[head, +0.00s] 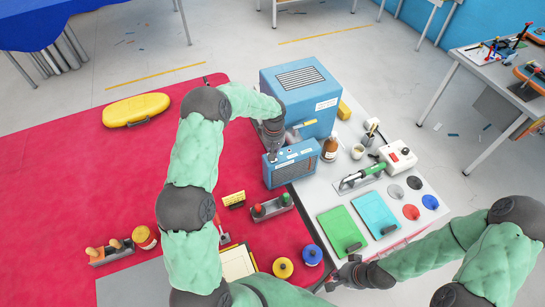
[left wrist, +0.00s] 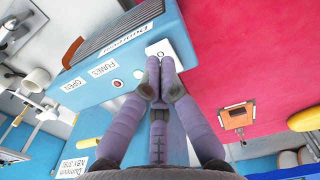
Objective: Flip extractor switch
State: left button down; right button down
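The extractor is a small blue box (head: 292,165) with a dark grille, standing at the table's left edge beside a larger blue cabinet (head: 300,90). In the left wrist view the extractor (left wrist: 120,65) has labels reading FUMES and OPEN, a red spot, and a white switch plate (left wrist: 160,48) marked O. My left gripper (left wrist: 158,75) has its fingertips together at this plate. The fingers hide part of the plate and the switch itself; contact cannot be told. In the head view my left gripper (head: 274,152) is above the extractor's top. My right gripper (head: 335,280) is at the near table edge, away from the extractor.
A brown bottle (head: 330,149) stands close right of the extractor.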

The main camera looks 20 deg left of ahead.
pick_arm(q)
jog(key=shift+f+b, duration=0.9)
jog(key=shift+f, duration=0.15)
dwell(0.5)
jog(key=shift+r, duration=0.1)
jog(key=shift+r+p, duration=1.3)
jog(key=shift+r, duration=2.15)
